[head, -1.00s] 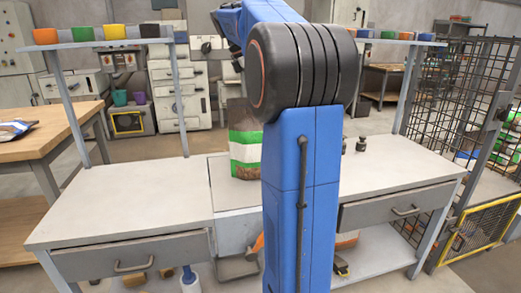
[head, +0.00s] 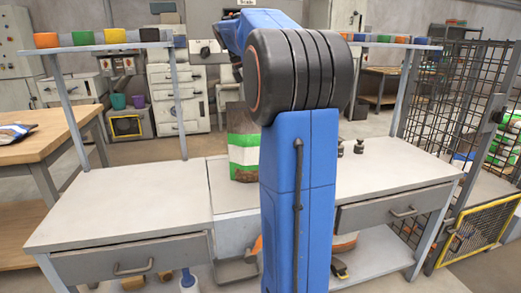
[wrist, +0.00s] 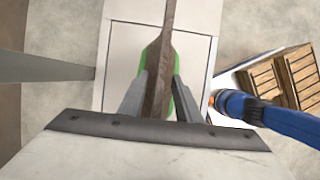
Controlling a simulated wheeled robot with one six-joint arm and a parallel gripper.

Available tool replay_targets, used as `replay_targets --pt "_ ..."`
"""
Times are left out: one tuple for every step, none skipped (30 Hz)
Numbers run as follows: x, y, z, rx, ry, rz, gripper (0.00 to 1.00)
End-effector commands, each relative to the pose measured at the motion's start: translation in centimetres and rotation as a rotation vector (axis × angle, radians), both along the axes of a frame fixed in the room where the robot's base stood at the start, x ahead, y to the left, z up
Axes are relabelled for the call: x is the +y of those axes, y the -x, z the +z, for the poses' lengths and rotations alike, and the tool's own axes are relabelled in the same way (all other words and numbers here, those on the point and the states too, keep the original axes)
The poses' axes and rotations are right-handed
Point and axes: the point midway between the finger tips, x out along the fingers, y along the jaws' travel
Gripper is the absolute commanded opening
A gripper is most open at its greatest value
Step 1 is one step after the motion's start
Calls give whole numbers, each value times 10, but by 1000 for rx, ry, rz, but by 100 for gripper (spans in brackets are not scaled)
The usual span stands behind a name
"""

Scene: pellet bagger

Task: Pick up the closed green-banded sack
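The sack (head: 243,156) stands upright on the middle of the workbench, with green and white bands and a brown base. In the head view its right side is hidden behind my arm. The wrist view looks down on its narrow brown top edge (wrist: 157,75), with green showing on both sides. My gripper (wrist: 161,76) has one finger on each side of this top edge. The fingers are apart and look open, with the edge between them. In the head view my gripper is hidden behind my arm.
The workbench (head: 120,210) is clear to the left of the sack. Small dark weights (head: 359,146) stand to the right. A shelf with coloured bins (head: 83,34) runs above the back. A wire cage (head: 450,110) stands at the right and a wooden table (head: 40,145) at the left.

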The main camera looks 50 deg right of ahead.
Motion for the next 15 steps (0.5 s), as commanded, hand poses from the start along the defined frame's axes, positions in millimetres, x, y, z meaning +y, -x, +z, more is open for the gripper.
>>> replay_targets --pt "0 0 0 0 0 0 30" --pt "0 0 0 0 0 0 30" --pt "0 0 0 0 0 0 30" --pt "0 0 0 0 0 0 30" --pt "0 0 0 0 0 0 30" --pt "0 0 0 0 0 0 30" --pt "0 0 0 0 0 0 30" --pt "0 0 0 0 0 0 30" --pt "0 0 0 0 0 0 26" --pt "0 0 0 0 0 0 18" --pt "0 0 0 0 0 0 11" --pt "0 0 0 0 0 0 2" --pt "0 0 0 0 0 0 0" --pt "0 0 0 0 0 0 0" --pt "0 0 0 0 0 0 0"
